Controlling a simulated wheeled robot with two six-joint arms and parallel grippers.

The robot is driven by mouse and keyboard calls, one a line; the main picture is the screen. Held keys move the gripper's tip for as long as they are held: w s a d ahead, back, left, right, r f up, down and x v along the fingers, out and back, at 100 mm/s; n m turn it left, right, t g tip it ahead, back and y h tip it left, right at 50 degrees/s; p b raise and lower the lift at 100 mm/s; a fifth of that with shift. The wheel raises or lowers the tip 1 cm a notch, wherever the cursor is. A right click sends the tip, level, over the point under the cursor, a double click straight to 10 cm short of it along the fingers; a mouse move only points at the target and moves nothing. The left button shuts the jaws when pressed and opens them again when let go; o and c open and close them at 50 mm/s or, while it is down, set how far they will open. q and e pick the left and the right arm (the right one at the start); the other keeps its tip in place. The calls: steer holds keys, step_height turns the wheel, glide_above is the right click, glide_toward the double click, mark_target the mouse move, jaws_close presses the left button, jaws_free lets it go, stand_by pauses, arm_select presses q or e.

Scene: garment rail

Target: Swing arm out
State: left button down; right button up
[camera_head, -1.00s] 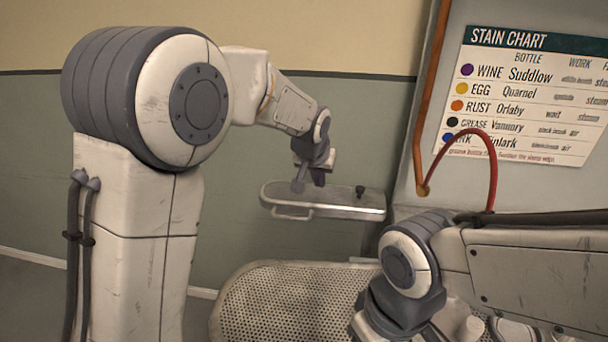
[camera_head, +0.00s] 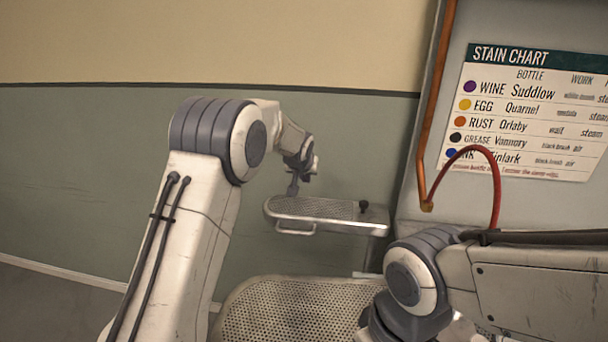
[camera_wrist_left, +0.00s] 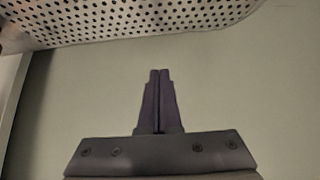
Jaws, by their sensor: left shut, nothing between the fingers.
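A small perforated metal arm board (camera_head: 325,209) juts out from the cabinet, with a handle loop (camera_head: 296,229) on its near edge and a dark knob (camera_head: 364,207) at its right end. My left gripper (camera_head: 292,190) is shut and empty. In the head view it appears at the board's left part; whether it touches cannot be told. In the left wrist view the shut fingers (camera_wrist_left: 159,100) point toward a perforated surface (camera_wrist_left: 130,18), with plain wall-coloured background around them. My right arm shows at the lower right, but its gripper fingers cannot be made out.
A larger perforated board (camera_head: 290,310) lies below the arm board. The grey cabinet panel (camera_head: 450,200) carries a stain chart (camera_head: 535,110), an orange pipe (camera_head: 435,100) and a red hose (camera_head: 497,185). The green wall (camera_head: 80,180) at left is bare.

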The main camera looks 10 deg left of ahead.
arm_select(q)
steer(key=shift+s+f+p, duration=0.2)
steer(key=shift+f, duration=0.9)
steer(key=shift+s+f+p, duration=0.15)
steer(key=shift+f+p, duration=0.05)
steer(key=shift+f, duration=0.85)
